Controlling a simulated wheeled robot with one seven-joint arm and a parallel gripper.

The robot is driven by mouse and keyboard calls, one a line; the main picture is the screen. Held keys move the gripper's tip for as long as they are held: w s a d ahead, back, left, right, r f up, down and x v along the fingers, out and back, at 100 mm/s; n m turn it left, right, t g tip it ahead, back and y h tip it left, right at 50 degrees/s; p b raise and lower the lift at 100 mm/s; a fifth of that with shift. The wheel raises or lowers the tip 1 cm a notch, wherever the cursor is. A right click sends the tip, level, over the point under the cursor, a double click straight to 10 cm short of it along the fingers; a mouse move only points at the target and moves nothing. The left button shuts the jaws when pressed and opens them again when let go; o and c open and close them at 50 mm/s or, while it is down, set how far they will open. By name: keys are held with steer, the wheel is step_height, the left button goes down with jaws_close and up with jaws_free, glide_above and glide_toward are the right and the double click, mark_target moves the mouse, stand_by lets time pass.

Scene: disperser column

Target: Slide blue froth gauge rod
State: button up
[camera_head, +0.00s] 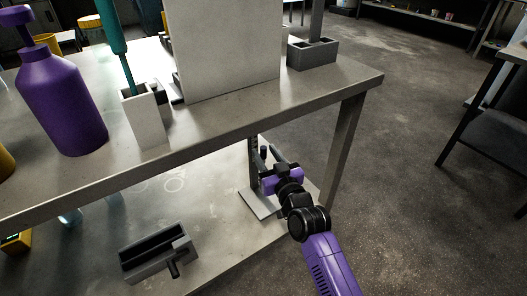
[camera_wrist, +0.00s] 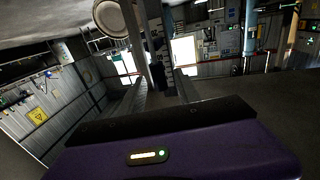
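A teal-blue rod (camera_head: 113,38) stands upright in a pale slotted block (camera_head: 145,112) on the table's upper surface, at the upper left of the head view. I cannot tell whether it is the froth gauge rod. My gripper (camera_head: 268,158) is low, beneath the right end of the tabletop, beside a dark upright post (camera_head: 254,160) on a pale base plate (camera_head: 260,204). In the wrist view, my gripper's fingers (camera_wrist: 158,98) look apart, with a grey post (camera_wrist: 141,45) and a dark marked strip (camera_wrist: 158,58) beyond them. Nothing is clearly held.
The tabletop (camera_head: 325,88) edge and a table leg (camera_head: 345,145) are close to my arm. A purple bottle (camera_head: 60,100), a large pale panel (camera_head: 225,50) and a grey box (camera_head: 312,54) stand above. A dark grey slotted box (camera_head: 157,255) lies on the lower shelf.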

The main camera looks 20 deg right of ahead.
steer(key=shift+w+a, duration=0.1)
steer(key=shift+w, duration=0.85)
steer(key=shift+c, duration=0.2)
jaws_close()
stand_by(0.6)
